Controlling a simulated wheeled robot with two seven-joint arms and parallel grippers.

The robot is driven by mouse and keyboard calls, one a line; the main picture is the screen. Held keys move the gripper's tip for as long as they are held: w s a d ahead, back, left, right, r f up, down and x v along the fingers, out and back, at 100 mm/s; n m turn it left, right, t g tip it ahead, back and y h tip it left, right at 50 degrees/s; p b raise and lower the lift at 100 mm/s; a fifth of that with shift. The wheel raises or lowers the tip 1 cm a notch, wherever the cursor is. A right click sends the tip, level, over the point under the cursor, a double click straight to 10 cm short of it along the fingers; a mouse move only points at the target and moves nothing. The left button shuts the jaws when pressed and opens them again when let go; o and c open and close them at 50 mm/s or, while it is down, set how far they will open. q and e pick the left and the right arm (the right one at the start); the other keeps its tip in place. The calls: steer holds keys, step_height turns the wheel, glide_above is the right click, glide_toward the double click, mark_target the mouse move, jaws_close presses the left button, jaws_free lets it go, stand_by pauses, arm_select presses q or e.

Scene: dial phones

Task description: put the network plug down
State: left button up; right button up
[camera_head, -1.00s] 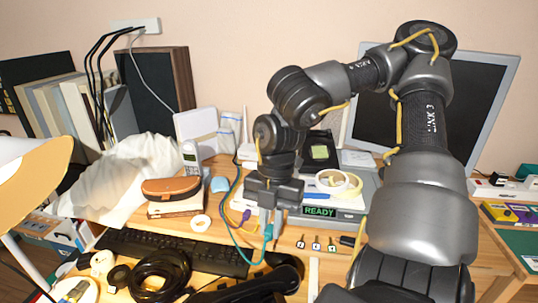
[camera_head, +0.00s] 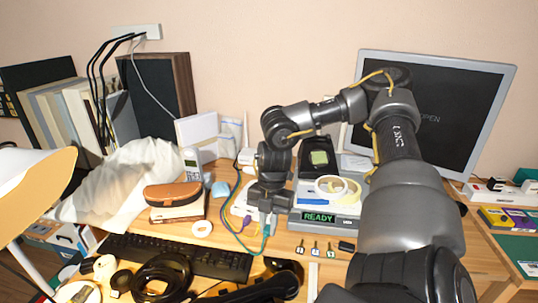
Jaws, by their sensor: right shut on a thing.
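The network plug (camera_head: 266,230) is a small teal plug on a teal cable that loops down over the desk. My right gripper (camera_head: 264,217) points down just left of the device with the READY display and is shut on the plug. The plug is low, near the desk top; I cannot tell if it touches the desk. A purple plug (camera_head: 246,221) is just left of the gripper. My left gripper is not in view.
The grey device with the READY display (camera_head: 319,217) stands right of the gripper, with tape rolls on top. A black keyboard (camera_head: 175,257) lies in front to the left. Small keys (camera_head: 315,248) lie to the right. A cordless phone (camera_head: 191,163) stands behind left.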

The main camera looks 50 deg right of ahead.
mark_target(269, 225)
step_height(269, 225, down, 3)
steer(key=shift+d+r, duration=0.1)
steer(key=shift+r, duration=0.05)
steer(key=shift+f, duration=0.3)
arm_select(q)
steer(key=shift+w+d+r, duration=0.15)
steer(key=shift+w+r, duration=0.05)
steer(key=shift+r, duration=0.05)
arm_select(e)
steer(key=shift+f, duration=0.1)
steer(key=shift+b, duration=0.3)
steer(key=o, duration=0.8)
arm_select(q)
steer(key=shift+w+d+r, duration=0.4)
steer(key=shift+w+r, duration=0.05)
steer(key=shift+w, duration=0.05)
